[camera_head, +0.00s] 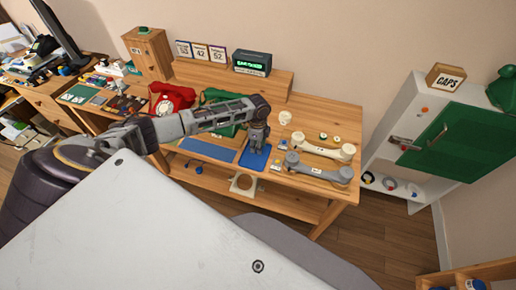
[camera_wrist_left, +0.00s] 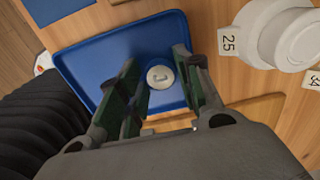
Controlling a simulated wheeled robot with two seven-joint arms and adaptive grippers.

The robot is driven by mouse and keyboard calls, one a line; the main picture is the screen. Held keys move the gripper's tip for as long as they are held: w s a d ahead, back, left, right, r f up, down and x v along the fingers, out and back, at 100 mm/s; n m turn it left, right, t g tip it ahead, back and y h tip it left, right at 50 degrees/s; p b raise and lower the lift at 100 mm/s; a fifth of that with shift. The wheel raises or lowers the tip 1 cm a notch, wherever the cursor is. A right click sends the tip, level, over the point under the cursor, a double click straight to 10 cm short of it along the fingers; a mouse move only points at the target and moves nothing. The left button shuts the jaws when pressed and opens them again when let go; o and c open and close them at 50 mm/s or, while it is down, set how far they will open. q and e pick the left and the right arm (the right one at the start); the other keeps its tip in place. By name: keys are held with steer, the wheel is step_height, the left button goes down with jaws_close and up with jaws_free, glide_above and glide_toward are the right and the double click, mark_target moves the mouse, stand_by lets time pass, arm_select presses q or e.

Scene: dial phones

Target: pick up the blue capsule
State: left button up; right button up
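My left gripper (camera_head: 256,146) points down over a small blue tray (camera_head: 259,163) on the wooden table. The left wrist view shows the same tray (camera_wrist_left: 120,48) below the fingers. The fingers are open, and a gap shows beside the disc. I cannot tell whether a finger touches it. My right gripper is not in view.
A cream handset (camera_head: 325,148) and a grey handset (camera_head: 318,170) lie right of the tray. A red phone (camera_head: 172,97) stands to the left. A white cup-like part (camera_wrist_left: 285,32) is close to the right finger. A cabinet (camera_head: 465,140) with a green door stands at right.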

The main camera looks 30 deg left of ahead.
arm_select(q)
steer(key=shift+c, duration=0.4)
steer(key=c, duration=0.6)
steer(key=shift+o, duration=0.2)
steer(key=shift+r, duration=0.1)
step_height(320, 180, up, 10)
stand_by(0.5)
